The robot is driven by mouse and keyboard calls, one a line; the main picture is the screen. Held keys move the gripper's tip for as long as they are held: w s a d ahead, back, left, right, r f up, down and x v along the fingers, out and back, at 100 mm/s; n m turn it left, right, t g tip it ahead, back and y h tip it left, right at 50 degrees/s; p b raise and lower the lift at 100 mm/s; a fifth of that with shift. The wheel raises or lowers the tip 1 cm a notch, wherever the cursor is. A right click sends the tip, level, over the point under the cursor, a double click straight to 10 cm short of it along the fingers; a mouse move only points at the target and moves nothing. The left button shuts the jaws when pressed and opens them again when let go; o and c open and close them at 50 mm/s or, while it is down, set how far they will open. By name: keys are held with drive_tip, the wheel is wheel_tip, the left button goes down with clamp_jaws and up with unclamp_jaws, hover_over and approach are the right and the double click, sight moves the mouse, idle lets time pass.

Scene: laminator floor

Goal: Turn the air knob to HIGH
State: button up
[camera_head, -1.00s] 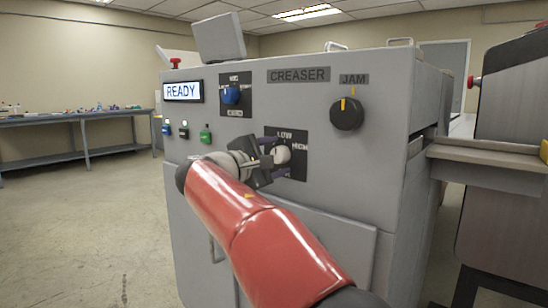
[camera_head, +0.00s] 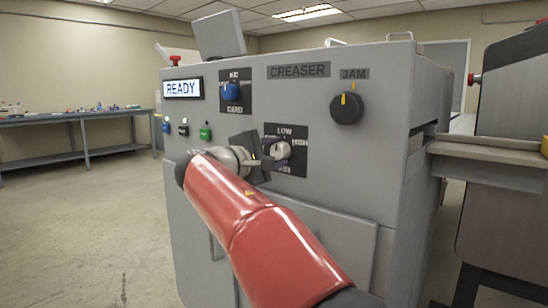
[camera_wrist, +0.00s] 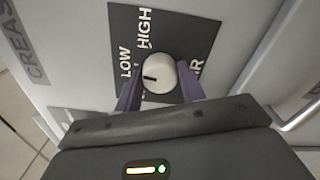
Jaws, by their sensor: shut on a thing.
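The air knob (camera_wrist: 159,74) is a round cream-white knob on a dark label plate (camera_wrist: 118,22). In the wrist view, LOW is left of the knob, HIGH is above it, and AIR is partly hidden at right. The knob's dark pointer line points left, close to the LOW side. My gripper (camera_wrist: 160,86) has its purple fingers on either side of the knob, shut on it. In the head view, the knob (camera_head: 283,150) is partly covered by my gripper (camera_head: 272,154), and the AIR label is partly hidden.
The grey creaser (camera_head: 340,190) also carries a black JAM knob (camera_head: 346,108), a blue knob (camera_head: 231,91), a READY display (camera_head: 183,89) and small buttons (camera_head: 206,132). A side table (camera_head: 490,150) juts out at right. Open floor (camera_head: 90,230) lies at left.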

drive_tip(key=m+b, duration=0.3)
drive_tip(key=m, duration=0.2)
drive_tip(key=shift+f, duration=0.2)
drive_tip(key=m+b, duration=0.2)
drive_tip(key=m, duration=0.3)
drive_tip(key=shift+b, duration=0.4)
drive_tip(key=shift+r, duration=0.1)
drive_tip(key=o, duration=1)
drive_tip(key=shift+c, duration=0.2)
drive_tip(key=v, duration=0.8)
